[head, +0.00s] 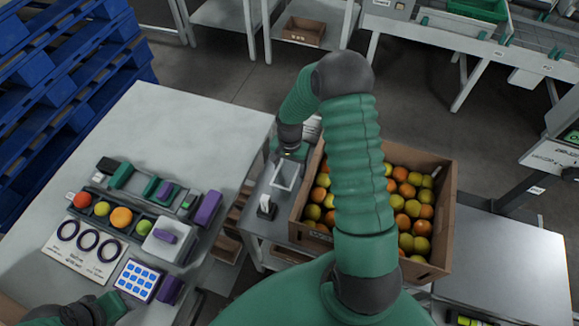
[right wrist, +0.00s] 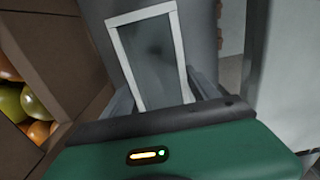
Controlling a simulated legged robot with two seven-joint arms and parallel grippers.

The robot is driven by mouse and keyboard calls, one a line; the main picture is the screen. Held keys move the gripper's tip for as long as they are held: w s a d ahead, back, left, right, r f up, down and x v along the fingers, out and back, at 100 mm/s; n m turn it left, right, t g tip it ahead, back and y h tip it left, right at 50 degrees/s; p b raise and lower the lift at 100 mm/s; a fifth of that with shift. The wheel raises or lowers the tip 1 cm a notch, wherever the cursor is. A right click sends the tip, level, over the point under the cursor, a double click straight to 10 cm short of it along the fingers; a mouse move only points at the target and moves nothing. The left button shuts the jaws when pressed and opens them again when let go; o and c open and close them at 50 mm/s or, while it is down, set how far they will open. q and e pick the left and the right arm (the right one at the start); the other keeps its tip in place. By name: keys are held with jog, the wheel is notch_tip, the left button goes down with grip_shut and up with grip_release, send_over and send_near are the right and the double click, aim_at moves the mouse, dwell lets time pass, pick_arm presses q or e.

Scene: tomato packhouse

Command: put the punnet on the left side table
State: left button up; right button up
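The punnet (head: 286,175), a small clear tray with a white rim, is on the narrow grey bench between the left side table (head: 200,125) and the fruit crate. My right gripper (head: 291,155) is over its far end in the head view. In the right wrist view the punnet's white rim (right wrist: 117,47) lies ahead, with the spread fingers (right wrist: 165,95) on either side of its near end; I see no clear grip. My left gripper (head: 85,310) is at the bottom left by the left side table, dark and cut off; its fingers are unclear.
A cardboard crate (head: 447,205) of tomatoes stands right of the bench. The left side table holds coloured balls, purple and green blocks, a ring board (head: 85,250) and a blue-dotted pad (head: 138,280); its far part is bare. Blue pallets (head: 65,85) stand behind it.

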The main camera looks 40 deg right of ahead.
jog(key=shift+o, duration=1.2)
